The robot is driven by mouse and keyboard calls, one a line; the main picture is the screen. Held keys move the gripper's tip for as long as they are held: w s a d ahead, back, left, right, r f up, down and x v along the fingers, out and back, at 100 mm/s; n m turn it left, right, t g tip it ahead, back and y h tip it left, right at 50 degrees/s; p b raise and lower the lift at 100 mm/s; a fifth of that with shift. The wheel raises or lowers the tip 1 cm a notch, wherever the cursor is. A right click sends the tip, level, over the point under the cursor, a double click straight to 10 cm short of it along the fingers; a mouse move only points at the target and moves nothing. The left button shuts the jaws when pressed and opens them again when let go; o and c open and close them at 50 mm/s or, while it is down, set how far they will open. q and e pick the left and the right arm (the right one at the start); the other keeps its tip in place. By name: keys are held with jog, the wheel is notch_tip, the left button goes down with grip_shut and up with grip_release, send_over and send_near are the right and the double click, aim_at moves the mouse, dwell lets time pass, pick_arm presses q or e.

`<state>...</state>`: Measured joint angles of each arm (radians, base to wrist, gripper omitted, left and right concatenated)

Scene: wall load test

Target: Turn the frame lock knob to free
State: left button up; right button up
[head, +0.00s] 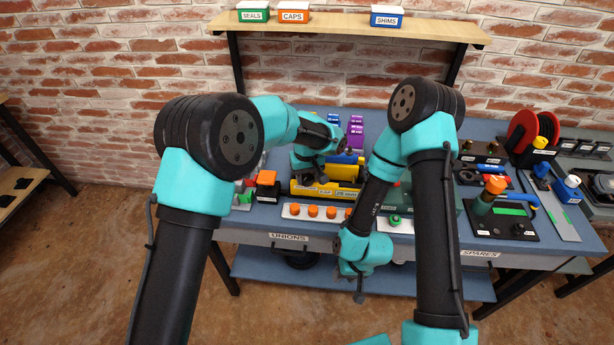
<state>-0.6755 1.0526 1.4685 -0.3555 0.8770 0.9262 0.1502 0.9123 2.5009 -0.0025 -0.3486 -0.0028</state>
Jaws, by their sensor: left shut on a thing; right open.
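I cannot make out the frame lock knob for certain; my arms cover part of the bench. A yellow frame (310,189) marked 25 mm stands mid-bench, with blue and yellow parts above it. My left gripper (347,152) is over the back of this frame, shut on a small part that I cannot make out. My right gripper (359,291) hangs in front of the bench's front edge, low and pointing down, open and apart from everything on the bench.
A white strip with orange caps (313,211) lies before the frame. An orange-topped block (267,181) stands left. Bins line the wall shelf (345,25).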

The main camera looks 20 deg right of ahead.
aim_at(307, 177)
pick_arm(q)
jog(key=n, duration=0.4)
jog(key=shift+n, duration=0.4)
jog(key=o, duration=0.9)
notch_tip(307, 177, up, 18)
jog(key=shift+f, duration=0.25)
jog(key=shift+f, duration=0.1)
dwell(0.4)
